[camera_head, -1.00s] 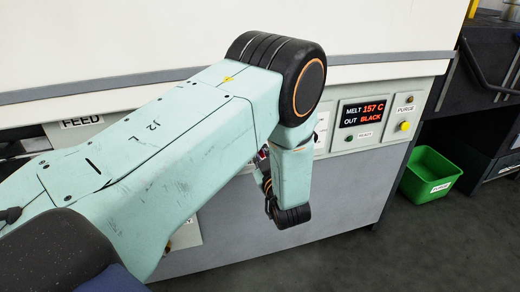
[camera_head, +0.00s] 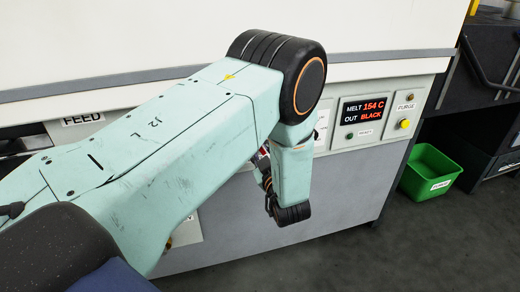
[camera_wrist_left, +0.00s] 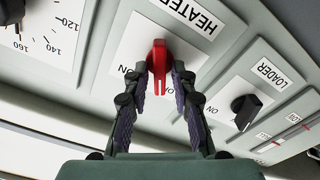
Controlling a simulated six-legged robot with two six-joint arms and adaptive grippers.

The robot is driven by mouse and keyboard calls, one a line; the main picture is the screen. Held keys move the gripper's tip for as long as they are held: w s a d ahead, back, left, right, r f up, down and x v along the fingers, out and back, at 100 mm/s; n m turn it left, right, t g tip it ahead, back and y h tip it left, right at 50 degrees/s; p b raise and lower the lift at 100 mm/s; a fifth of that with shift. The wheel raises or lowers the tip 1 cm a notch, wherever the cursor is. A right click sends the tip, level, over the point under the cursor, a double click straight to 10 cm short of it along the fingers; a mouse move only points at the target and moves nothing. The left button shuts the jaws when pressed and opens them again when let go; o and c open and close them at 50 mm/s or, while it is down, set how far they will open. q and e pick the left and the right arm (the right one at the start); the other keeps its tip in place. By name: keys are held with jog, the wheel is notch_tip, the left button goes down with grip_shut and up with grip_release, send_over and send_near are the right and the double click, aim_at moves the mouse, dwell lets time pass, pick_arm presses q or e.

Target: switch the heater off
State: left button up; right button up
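The red heater knob (camera_wrist_left: 159,66) sits on a white plate marked HEATER in the left wrist view. An ON mark shows to the left of the knob; the fingers hide other parts of the plate. In the head view my left arm hides the knob, and only part of the left wrist shows low in front of the panel. The panel display (camera_head: 364,110) reads MELT 154 C, OUT BLACK. My right gripper is out of view.
A black loader knob (camera_wrist_left: 245,110) is close to the right of the heater plate, and a dial gauge (camera_wrist_left: 45,35) is to the left. A yellow purge button (camera_head: 404,124) is at the panel's right end. A green bin (camera_head: 430,172) stands on the floor at right.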

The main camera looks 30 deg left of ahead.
pick_arm(q)
jog(key=shift+o, duration=0.5)
jog(key=v, duration=0.7)
jog(key=shift+s+d, duration=0.15)
jog(key=shift+s, duration=0.05)
